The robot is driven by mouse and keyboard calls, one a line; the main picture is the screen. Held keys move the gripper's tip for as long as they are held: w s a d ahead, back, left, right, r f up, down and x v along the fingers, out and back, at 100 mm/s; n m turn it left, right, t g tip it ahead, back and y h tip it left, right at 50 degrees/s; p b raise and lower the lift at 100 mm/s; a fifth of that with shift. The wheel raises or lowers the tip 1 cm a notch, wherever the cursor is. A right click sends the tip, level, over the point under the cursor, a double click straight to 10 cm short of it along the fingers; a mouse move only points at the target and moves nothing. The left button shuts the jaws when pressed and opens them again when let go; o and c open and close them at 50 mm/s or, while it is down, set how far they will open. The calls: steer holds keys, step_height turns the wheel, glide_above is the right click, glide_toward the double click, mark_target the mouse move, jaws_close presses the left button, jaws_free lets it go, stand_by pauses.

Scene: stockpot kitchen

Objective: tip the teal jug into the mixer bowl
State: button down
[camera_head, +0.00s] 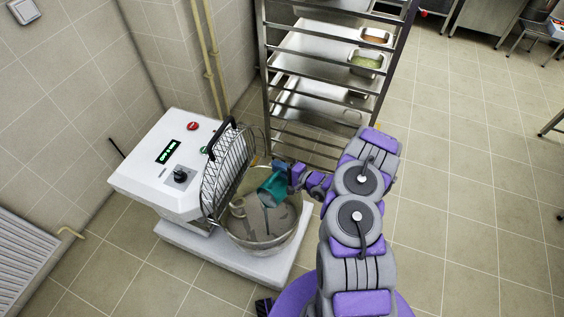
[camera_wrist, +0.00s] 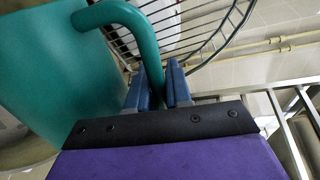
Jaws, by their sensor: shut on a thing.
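The teal jug (camera_head: 271,190) is over the mixer bowl (camera_head: 262,251) in the head view, tilted with its mouth toward the lower left. My gripper (camera_head: 293,174) is at the jug's upper right side. In the wrist view, the jug's body (camera_wrist: 45,75) fills the left side, and my gripper's blue fingers (camera_wrist: 163,88) are shut on its curved handle. The bowl is metal and stands on the white mixer's base. A mixing tool shows inside it. I cannot tell whether anything is flowing from the jug.
The white mixer (camera_head: 163,165) stands left of the bowl. Its wire guard (camera_head: 221,172) stands raised along the bowl's left side, close to the jug. A metal rack (camera_head: 318,75) with trays is behind.

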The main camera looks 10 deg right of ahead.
steer(key=shift+s+a+n+p, duration=0.35)
steer(key=shift+a+n+p, duration=0.05)
steer(key=shift+a+p, duration=0.1)
steer(key=s+a+n+p, duration=0.1)
steer(key=s+a+r+n+p, duration=0.1)
steer(key=p, duration=0.1)
steer(key=s+a+r+p, duration=0.1)
steer(key=shift+a+n+t+h, duration=0.3)
steer(key=shift+a+n+h, duration=0.1)
steer(key=s+a+f+n+t+h, duration=0.1)
steer(key=s+a+f+n+t, duration=0.1)
steer(key=s+a+n, duration=0.5)
steer(key=s+a+f, duration=0.1)
steer(key=a, duration=0.2)
steer(key=shift+s+a+n+p, duration=0.25)
steer(key=shift+a+n+p, duration=0.05)
steer(key=shift+p, duration=0.1)
stand_by(0.5)
stand_by(1.0)
stand_by(1.6)
